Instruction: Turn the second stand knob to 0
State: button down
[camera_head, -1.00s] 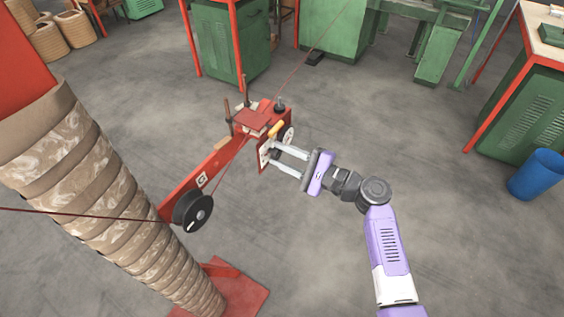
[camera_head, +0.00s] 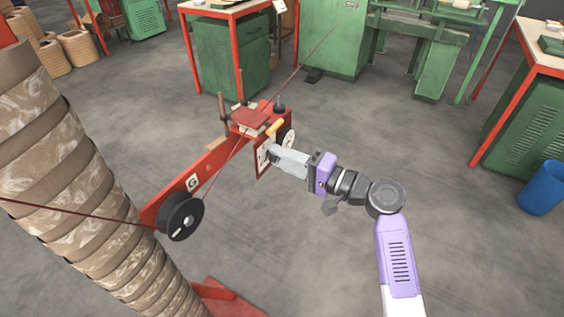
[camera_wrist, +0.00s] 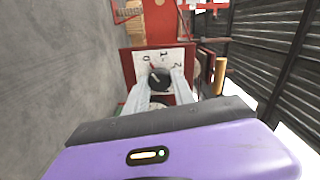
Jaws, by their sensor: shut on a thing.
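The stand's red arm carries a red-edged panel with a white dial plate (camera_wrist: 140,66) marked 0, 1 and 2. A black round knob (camera_wrist: 159,78) sits on the plate below the numbers, with a small red mark on its upper left, toward the 0. My gripper (camera_wrist: 160,86) has one finger on each side of this knob and is shut on it. In the head view, my gripper (camera_head: 273,152) meets the panel (camera_head: 264,157) from the right, its fingers seen nearly edge-on. The fingers mostly hide the knob there. A second dial shows partly between the fingers in the wrist view.
A yellow-orange handle (camera_head: 274,127) sticks out just above the fingers. A black spool (camera_head: 180,216) and a wrapped coil column (camera_head: 75,165) stand to the left. Green cabinets and red-legged tables are at the back.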

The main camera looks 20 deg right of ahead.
jog(key=shift+f, duration=0.1)
dwell(0.4)
jog(key=c, duration=1.1)
grip_release()
jog(key=v, duration=0.8)
